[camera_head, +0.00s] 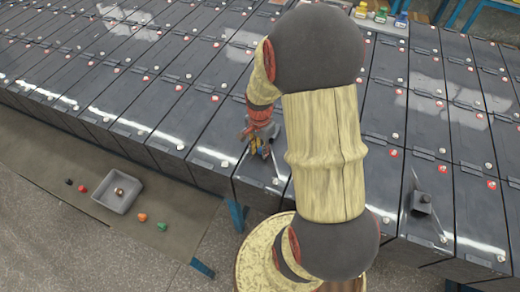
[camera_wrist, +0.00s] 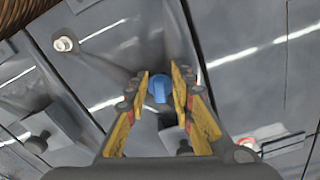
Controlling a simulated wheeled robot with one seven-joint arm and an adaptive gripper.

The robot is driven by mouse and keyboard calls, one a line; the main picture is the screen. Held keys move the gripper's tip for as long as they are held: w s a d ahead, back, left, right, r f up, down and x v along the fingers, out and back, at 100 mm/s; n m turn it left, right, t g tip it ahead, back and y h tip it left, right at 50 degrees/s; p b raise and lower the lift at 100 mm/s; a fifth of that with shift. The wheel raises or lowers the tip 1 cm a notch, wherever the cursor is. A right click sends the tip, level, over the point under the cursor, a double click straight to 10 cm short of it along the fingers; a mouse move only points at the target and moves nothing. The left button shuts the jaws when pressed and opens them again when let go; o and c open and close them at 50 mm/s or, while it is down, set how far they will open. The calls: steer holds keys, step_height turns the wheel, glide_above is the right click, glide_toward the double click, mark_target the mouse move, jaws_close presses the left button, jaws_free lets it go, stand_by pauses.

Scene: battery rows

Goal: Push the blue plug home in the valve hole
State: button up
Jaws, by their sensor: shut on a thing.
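The blue plug (camera_wrist: 159,88) shows in the wrist view between the yellow finger pads. My gripper (camera_wrist: 160,78) is shut on it, with a pad on either side. In the camera_head view my gripper (camera_head: 262,146) is low over a dark battery top, left of my arm's pale links. The plug cannot be made out in that view. The valve hole is not visible, and I cannot tell whether the plug's lower end is in it or above it.
Rows of dark batteries with red and pale terminals fill the area. A grey block with a rod (camera_head: 422,200) stands on a battery at right. A grey tray (camera_head: 100,201) and red (camera_head: 82,188), orange (camera_head: 142,217) and green (camera_head: 162,227) pieces lie on the front-left bench.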

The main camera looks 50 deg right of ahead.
steer(key=shift+s+f, duration=0.1)
steer(key=shift+f, duration=0.05)
steer(key=o, duration=0.9)
steer(key=o, duration=0.3)
steer(key=shift+o, duration=1.3)
steer(key=shift+r+p, duration=2.6)
steer(key=shift+r, duration=1)
